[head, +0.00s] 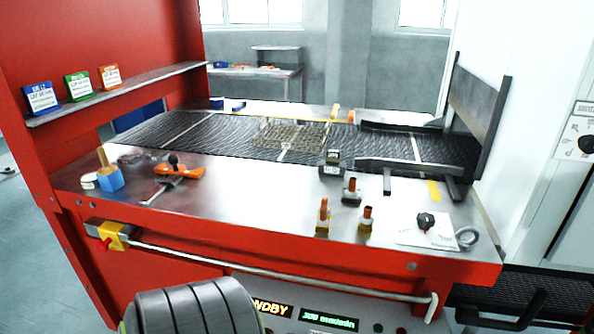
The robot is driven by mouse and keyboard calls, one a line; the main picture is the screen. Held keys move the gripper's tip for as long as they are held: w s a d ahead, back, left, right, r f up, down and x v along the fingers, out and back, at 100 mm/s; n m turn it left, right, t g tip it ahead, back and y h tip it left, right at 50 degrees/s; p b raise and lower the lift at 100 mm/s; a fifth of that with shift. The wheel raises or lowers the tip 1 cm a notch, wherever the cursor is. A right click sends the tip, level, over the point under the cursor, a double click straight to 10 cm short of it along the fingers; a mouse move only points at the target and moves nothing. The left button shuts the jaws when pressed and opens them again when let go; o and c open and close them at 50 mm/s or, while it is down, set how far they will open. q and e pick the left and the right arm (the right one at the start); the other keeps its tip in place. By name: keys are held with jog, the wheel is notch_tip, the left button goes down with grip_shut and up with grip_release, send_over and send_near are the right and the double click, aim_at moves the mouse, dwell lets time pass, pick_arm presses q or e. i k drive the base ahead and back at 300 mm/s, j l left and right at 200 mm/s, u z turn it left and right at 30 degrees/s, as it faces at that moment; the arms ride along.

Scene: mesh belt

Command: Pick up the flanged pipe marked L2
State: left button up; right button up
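Several small upright copper-coloured pipes on block-like bases stand on the front right of the steel table. One with a yellowish base (323,220) is nearest the front edge, one with a yellow-brown base (366,221) is just right of it, and one with a dark grey base (351,193) is behind them. Their markings are too small to read, so I cannot tell which is L2. None is held. I can make out neither my left nor my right gripper in the head view.
A dark mesh belt (200,135) crosses the table behind, carrying a wire basket (292,133). A dark block (331,163), a white card with a black knob (425,228), an orange tool (180,172) and a blue pot (109,178) stand around. The table's front middle is clear.

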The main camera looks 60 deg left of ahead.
aim_at(351, 194)
jog(key=u, duration=1.6)
